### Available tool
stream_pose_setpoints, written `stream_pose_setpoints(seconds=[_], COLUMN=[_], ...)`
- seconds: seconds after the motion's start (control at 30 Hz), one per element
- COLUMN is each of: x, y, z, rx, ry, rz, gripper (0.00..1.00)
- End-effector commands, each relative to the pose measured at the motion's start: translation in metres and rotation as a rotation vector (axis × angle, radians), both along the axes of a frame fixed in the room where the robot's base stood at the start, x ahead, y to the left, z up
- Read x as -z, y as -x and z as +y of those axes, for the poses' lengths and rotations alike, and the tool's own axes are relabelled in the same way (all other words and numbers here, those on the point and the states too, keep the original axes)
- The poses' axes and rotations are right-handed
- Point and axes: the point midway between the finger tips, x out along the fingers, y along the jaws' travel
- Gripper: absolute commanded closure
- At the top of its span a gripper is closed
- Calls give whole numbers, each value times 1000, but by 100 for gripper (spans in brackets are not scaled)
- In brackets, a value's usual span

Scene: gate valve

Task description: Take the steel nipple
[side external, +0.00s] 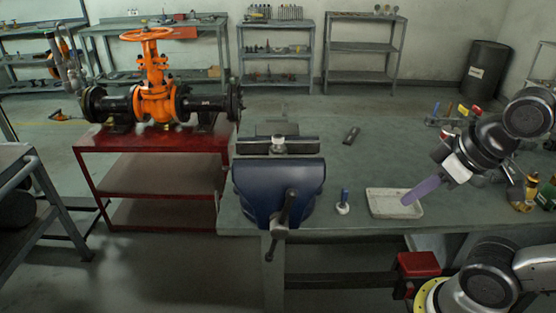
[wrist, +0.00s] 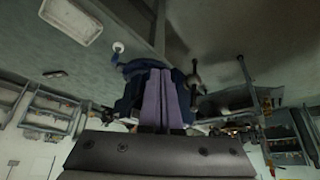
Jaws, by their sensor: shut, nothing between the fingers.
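My gripper (side external: 408,198) has purple fingers, which are shut together and empty. In the side view its tips show in front of the right part of a pale shallow tray (side external: 380,208); their height above it is hard to judge. In the wrist view the shut fingers (wrist: 156,75) point toward the blue vise (wrist: 130,88) and cover part of it. No piece is clearly recognizable as the steel nipple. A small pale metal piece (side external: 279,146) shows at the jaws of the vise (side external: 262,185), but I cannot tell what it is.
A blue-handled item with a white base (side external: 343,208) stands between vise and tray. A small dark object (side external: 352,135) lies farther back on the bench (side external: 335,165). An orange gate valve (side external: 155,95) stands on a red cart (side external: 150,143) at left. Bottles and tools crowd the right.

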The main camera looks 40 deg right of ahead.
Motion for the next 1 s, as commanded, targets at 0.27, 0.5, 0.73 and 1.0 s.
stream_pose_setpoints(seconds=[0.27,0.5,0.73,1.0], x=[3,-62,-125,-160], y=[6,-15,-74,-167], z=[0,0,3,10], rx=[-53,-248,-446,-649], ry=[27,123,193,235], rz=[30,56,141,256], gripper=[66,45,45,45])
